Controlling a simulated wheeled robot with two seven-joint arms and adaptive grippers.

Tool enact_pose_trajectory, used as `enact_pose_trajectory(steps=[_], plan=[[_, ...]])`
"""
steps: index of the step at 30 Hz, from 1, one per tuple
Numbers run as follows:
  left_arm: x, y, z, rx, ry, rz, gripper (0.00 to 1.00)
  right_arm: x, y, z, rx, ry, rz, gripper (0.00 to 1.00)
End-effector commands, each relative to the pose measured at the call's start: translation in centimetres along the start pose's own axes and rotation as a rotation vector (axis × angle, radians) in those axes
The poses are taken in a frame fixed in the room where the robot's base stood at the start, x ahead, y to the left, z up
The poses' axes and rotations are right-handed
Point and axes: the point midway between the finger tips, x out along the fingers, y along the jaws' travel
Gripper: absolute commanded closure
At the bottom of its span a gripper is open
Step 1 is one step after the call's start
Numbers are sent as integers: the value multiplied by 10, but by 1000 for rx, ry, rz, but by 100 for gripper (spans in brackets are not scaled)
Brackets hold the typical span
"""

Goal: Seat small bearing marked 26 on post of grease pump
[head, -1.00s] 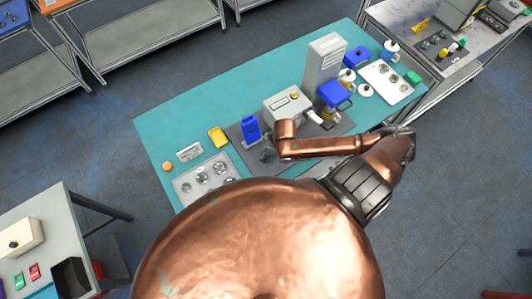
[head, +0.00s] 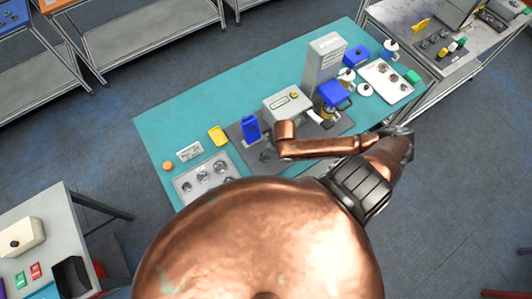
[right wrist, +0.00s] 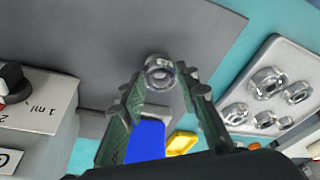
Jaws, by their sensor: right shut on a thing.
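A small metal bearing ring (right wrist: 160,72) sits between the fingertips of my right gripper (right wrist: 162,78) in the right wrist view, over the dark grey mat. The gripper is shut on it; its mark is too small to read. In the head view my right gripper (head: 267,154) is small and dark at the mat's front, partly hidden by my arm. I cannot make out the post. My left gripper is out of view.
A blue container (head: 250,128) and a yellow tray (head: 217,136) stand left of the machine. A tray of several bearings (head: 180,187) lies at the front left. A tall grey block (head: 324,62) and a blue-topped device (head: 335,93) stand to the right. The table's back left is clear.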

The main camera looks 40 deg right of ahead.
Motion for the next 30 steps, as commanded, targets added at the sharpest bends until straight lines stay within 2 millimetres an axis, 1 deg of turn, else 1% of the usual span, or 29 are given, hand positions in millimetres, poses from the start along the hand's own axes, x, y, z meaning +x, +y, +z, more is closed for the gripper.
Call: enact_pose_trajectory(steps=[12,13,21,27,30], plan=[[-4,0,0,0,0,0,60,6,0,1,1,1,0,96],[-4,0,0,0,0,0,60,6,0,1,1,1,1,69],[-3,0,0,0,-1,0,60,6,0,1,0,0,0,51],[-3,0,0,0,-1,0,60,6,0,1,0,0,0,50],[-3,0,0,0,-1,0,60,6,0,2,0,0,0,43]])
